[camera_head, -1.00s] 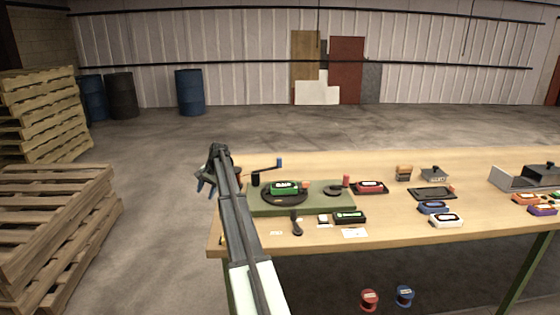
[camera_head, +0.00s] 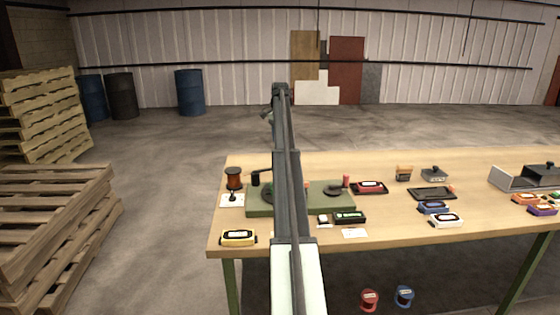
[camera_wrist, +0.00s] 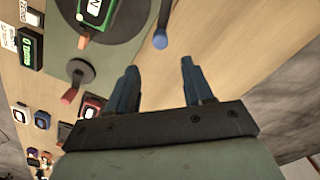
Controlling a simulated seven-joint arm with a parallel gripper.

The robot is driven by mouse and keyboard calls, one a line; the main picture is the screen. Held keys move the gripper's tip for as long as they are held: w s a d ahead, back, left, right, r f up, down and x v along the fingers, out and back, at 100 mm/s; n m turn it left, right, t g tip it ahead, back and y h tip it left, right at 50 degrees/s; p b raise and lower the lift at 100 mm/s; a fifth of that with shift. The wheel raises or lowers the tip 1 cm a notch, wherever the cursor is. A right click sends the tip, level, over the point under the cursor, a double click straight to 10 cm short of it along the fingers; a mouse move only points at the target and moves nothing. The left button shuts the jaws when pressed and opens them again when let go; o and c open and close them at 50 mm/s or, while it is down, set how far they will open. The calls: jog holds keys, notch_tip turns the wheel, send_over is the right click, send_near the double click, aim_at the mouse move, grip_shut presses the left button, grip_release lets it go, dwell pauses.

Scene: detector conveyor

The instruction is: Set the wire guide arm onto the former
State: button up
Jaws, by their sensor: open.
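The wire guide arm (camera_head: 262,171) is a dark bar at the left of the green base plate (camera_head: 314,207); its blue tip is hidden behind my arm in the head view. In the wrist view the wire guide arm (camera_wrist: 165,16) comes down from the top edge to its blue tip, beyond my fingertips and apart from them. The former, a dark round plate (camera_head: 267,196), is mostly hidden behind my arm; in the wrist view the round plate (camera_wrist: 140,24) carries a green-edged device. My gripper (camera_wrist: 158,68) is open and empty.
A crank with a red handle (camera_wrist: 79,72) sits on the base plate. A copper spool (camera_head: 233,178) and a yellow device (camera_head: 238,237) stand at the table's left. Several devices and a grey tray (camera_head: 510,179) occupy the right. Bare wood lies along the back.

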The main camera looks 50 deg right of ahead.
notch_tip(320, 180, down, 10)
jog(key=shift+f, duration=0.25)
dwell(0.3)
grip_shut()
dwell(0.4)
